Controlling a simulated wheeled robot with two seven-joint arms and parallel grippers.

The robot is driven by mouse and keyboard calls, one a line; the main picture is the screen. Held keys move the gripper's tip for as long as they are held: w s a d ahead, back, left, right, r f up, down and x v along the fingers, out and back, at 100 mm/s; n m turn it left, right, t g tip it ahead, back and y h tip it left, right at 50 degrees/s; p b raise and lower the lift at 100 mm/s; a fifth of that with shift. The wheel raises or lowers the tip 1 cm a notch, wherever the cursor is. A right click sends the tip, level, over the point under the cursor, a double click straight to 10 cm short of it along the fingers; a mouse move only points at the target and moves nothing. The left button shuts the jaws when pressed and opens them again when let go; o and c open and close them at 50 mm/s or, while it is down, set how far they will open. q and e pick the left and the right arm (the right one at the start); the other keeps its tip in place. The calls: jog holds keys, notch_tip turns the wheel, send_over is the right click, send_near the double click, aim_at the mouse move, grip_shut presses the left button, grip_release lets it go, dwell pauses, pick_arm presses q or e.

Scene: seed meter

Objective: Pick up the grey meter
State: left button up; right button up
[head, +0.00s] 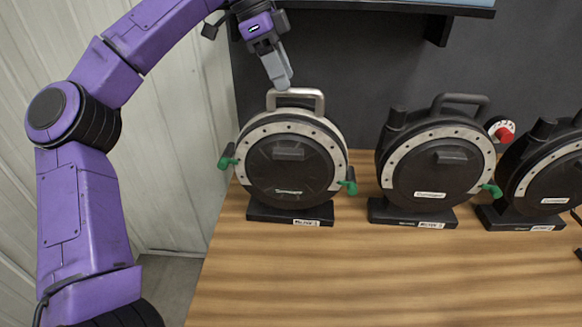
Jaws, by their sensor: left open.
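The grey meter (290,165) stands upright on a black base at the left end of the wooden table. It has a round dark face, a light grey ring, green clips at both sides and a grey handle (296,93) on top. My left gripper (280,80) points down from above, its fingertips at the left part of that handle. It is open; I cannot tell whether the fingers touch or straddle the handle. My right gripper is not in view.
Two similar black meters stand to the right, one in the middle (430,165) and one cut off by the right edge (548,175). A red knob (504,133) shows between them. A shelf (400,8) overhangs at the back. The table front (380,275) is clear.

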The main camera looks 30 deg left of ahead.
aim_at(291, 90)
pick_arm(q)
jog(key=shift+p+x, duration=0.35)
jog(key=shift+x, duration=2)
jog(key=shift+d, duration=0.15)
grip_shut()
jog(key=shift+r, duration=0.1)
jog(key=shift+r, duration=0.2)
jog(key=shift+f, duration=0.1)
